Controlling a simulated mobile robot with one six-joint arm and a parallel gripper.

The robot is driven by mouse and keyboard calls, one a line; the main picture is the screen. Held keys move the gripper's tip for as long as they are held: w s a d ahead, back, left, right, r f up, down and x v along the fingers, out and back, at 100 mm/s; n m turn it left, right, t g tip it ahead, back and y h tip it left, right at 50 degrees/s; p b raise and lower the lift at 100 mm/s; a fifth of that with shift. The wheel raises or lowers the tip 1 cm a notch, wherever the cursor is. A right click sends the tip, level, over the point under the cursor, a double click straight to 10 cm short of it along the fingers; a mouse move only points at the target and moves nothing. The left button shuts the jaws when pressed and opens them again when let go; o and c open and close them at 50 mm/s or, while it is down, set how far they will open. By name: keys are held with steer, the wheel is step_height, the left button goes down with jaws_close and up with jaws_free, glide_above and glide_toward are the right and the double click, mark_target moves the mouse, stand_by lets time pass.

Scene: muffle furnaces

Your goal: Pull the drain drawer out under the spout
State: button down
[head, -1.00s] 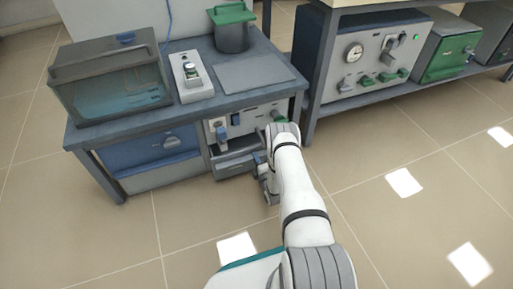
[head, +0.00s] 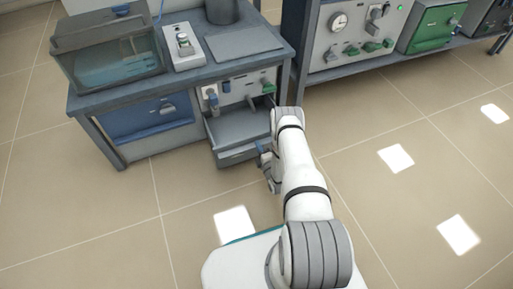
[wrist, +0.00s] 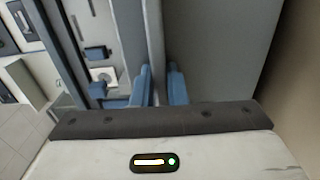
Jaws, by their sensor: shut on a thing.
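The grey drain drawer (head: 243,127) stands pulled out from the cabinet under the bench, with its open tray showing. My gripper (head: 263,160) is at the right end of the drawer's front, partly hidden by my arm. In the wrist view my gripper (wrist: 160,86) has its two blue fingers on either side of a grey edge of the drawer (wrist: 154,40), shut on it. I cannot make out which fitting is the spout.
A glass-sided tank (head: 108,55) and a small white device (head: 183,48) stand on the bench (head: 180,82). A blue-fronted unit (head: 145,115) is left of the drawer. A second bench with furnaces (head: 350,40) stands at right. The floor in front is clear.

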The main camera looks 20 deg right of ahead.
steer(key=shift+d, duration=0.1)
steer(key=c, duration=1.4)
jaws_free()
steer(key=shift+c, duration=0.2)
steer(key=s+p, duration=0.3)
steer(key=s, duration=0.4)
steer(key=shift+s+d, duration=0.2)
steer(key=shift+s, duration=0.15)
